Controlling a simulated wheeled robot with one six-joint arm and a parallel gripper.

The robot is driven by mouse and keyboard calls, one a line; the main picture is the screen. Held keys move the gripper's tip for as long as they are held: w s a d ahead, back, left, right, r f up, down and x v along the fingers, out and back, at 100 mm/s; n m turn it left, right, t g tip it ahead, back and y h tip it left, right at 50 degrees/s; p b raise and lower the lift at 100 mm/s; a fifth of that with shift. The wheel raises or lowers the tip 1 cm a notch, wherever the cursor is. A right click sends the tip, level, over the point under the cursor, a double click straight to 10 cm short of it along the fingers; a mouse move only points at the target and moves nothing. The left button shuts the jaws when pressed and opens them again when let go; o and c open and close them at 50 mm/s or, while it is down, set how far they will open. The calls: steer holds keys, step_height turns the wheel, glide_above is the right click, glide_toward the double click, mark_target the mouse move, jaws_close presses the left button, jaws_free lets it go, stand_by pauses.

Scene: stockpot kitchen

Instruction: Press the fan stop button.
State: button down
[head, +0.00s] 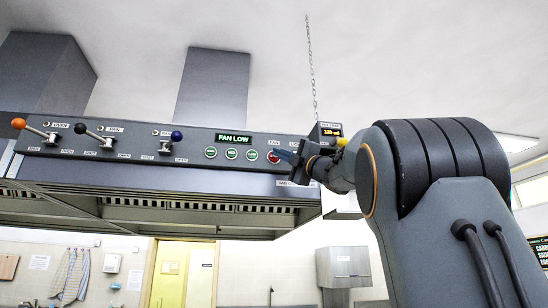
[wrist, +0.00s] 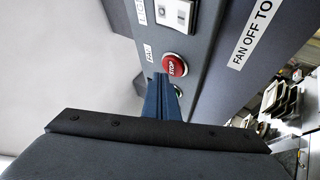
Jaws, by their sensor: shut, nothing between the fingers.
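The fan stop button is a round red button (head: 273,157) at the right end of a row of buttons on the grey hood panel. In the wrist view the red button (wrist: 175,65) reads STOP and stands clear of the fingers, just beyond their tips. My gripper (head: 283,154) is shut and empty, close beside the button at its right in the head view. Its blue fingers (wrist: 161,84) point at the panel just below the button in the wrist view. I cannot tell whether the tips touch the panel. The display (head: 234,138) reads FAN LOW.
Green-ringed buttons (head: 231,154) sit left of the stop button. A white switch (wrist: 178,14) is beside it. Levers with orange (head: 18,123), black (head: 80,128) and blue (head: 177,136) knobs stick out farther left. A chain (head: 311,65) hangs above the panel's right end.

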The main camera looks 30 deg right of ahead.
steer(key=shift+w, duration=0.15)
steer(key=shift+w+d, duration=0.15)
steer(key=shift+w, duration=0.1)
steer(key=shift+w+d, duration=0.1)
steer(key=shift+w, duration=0.3)
stand_by(0.9)
steer(key=shift+s, duration=0.1)
steer(key=shift+s+a, duration=0.25)
steer(key=shift+s, duration=0.45)
steer(key=shift+s, duration=0.1)
steer(key=s+b, duration=0.1)
steer(key=s, duration=0.1)
steer(key=s+a+b, duration=0.1)
steer(key=s, duration=0.1)
steer(key=shift+s+a, duration=0.15)
steer(key=shift+s, duration=0.15)
stand_by(0.8)
